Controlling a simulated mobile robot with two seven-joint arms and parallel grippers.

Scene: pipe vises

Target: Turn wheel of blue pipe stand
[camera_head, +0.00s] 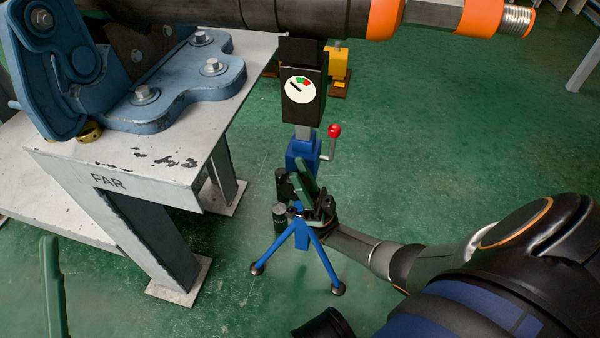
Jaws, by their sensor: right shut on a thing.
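The blue pipe stand (303,152) stands on the floor at centre on splayed tripod legs, with a black head under the pipe. A dial (300,90) with a green and red sector and a black needle is on the head. My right gripper (308,185) reaches in from the right, low on the stand, its green fingers shut on the wheel. Dark knob-like parts, seemingly of the wheel (280,214), show left of the post; the rest is hidden by the gripper. A green finger of my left gripper (50,285) shows at lower left; its other finger is out of view.
A dark pipe (300,17) with orange bands runs across the top. A blue vise (180,92) is bolted on a worn white bench (120,165) marked FAR, left of the stand. A red-knobbed lever (334,131) sticks out right of the post. Green floor is clear at right.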

